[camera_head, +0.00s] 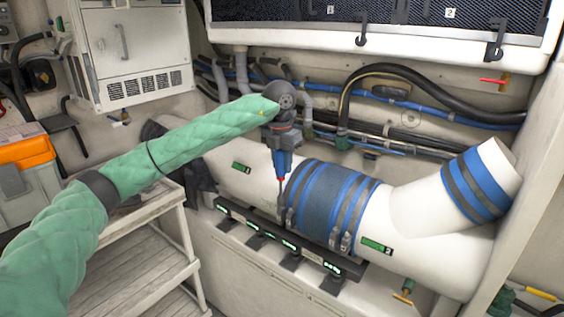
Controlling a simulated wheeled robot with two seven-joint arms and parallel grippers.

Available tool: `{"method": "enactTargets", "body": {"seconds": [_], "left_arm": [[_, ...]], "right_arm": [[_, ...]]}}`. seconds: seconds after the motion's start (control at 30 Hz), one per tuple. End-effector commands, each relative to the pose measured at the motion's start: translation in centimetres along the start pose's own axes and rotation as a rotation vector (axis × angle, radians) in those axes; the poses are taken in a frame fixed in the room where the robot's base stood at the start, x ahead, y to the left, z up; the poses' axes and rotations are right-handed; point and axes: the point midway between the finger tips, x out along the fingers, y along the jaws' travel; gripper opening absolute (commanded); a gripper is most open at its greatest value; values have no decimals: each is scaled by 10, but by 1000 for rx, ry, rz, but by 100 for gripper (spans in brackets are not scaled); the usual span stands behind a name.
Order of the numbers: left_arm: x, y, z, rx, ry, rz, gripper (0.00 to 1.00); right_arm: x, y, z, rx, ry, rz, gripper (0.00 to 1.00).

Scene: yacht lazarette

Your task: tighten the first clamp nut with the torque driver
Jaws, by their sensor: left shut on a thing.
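My left gripper (281,130) is shut on the torque driver (283,160), which has a blue body, a red collar and a thin shaft. The driver is nearly upright, its shaft pointing down at the left edge of the blue hose sleeve (325,197). The shaft's lower end is by the first clamp nut (289,217); I cannot tell whether they touch. Dark clamp bands circle the sleeve on the white pipe (408,210). Another clamp nut (346,241) sits to the right, near label 2 (376,246). My right gripper is not in view.
A dark rail (290,240) with lit green marks runs below the pipe. Black and blue hoses (400,75) line the wall behind. Wooden steps (135,240) and an orange-lidded box (28,165) stand at left. A white cabinet (130,50) hangs above.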

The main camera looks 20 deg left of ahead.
Motion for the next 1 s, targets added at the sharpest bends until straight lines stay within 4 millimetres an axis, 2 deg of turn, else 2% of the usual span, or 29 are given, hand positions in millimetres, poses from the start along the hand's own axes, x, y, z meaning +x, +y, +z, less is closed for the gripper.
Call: {"method": "enactTargets", "body": {"seconds": [0.7,1.0], "left_arm": [[10,0,0,4,0,0,0],[11,0,-1,107,0,-6,0]], "right_arm": [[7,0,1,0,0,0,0],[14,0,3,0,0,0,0]]}}
